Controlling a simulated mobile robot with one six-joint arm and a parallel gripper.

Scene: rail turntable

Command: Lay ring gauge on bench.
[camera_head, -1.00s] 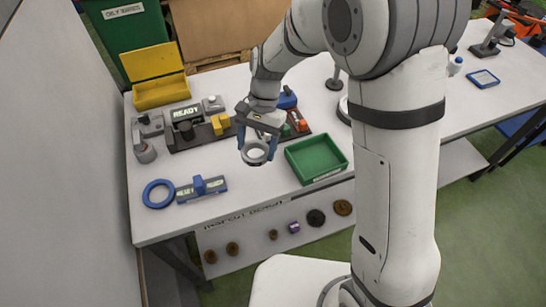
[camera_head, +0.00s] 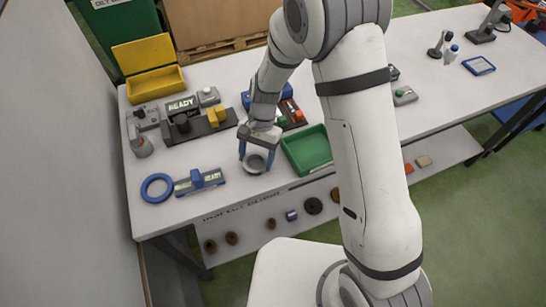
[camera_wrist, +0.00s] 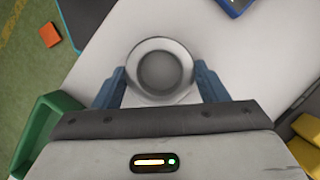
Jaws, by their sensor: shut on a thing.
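The ring gauge is a grey metal ring (camera_head: 255,162) with a wide rim. My gripper (camera_head: 257,155) has its two blue fingers shut on opposite sides of it. In the wrist view the ring (camera_wrist: 160,68) sits between the blue fingertips, and its middle looks dark grey. The bench (camera_head: 215,235) is a long white top under the gripper. The ring is at or just above the bench surface, between a blue-grey device and a green tray; I cannot tell if it touches.
A green tray (camera_head: 307,150) stands close right of the gripper. Behind are a block with knobs (camera_head: 195,126) and a yellow open box (camera_head: 150,70). Bare bench shows in front.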

